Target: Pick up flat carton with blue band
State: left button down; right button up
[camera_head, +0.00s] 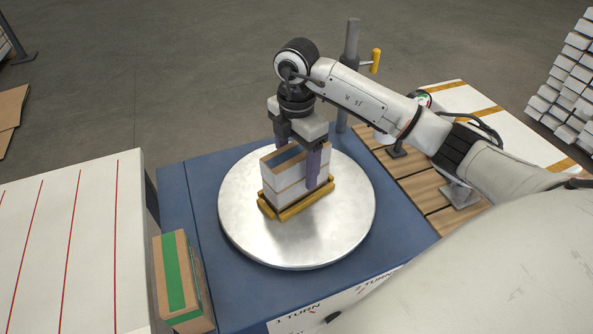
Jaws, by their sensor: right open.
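The flat carton with a blue band (285,184) stands on edge in a yellow holder (307,204), on a round metal turntable (245,232). It has white faces, brown edges and a blue band along its top. My right gripper (297,165) reaches down over the carton from above. Its jaws are open, with one finger on the near right side and the other at the far side, partly hidden. I cannot tell whether the fingers touch the carton. My left gripper is not in view.
A brown carton with a green band (177,275) stands at the lower left, beside a white surface with red lines (90,240). A grey post with a yellow handle (351,60) rises behind the turntable. Wooden slats (418,182) lie to the right. The turntable's left part is clear.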

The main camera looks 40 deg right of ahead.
jog(key=c, duration=1.4)
jog(key=shift+r, duration=0.1)
jog(key=shift+c, duration=0.3)
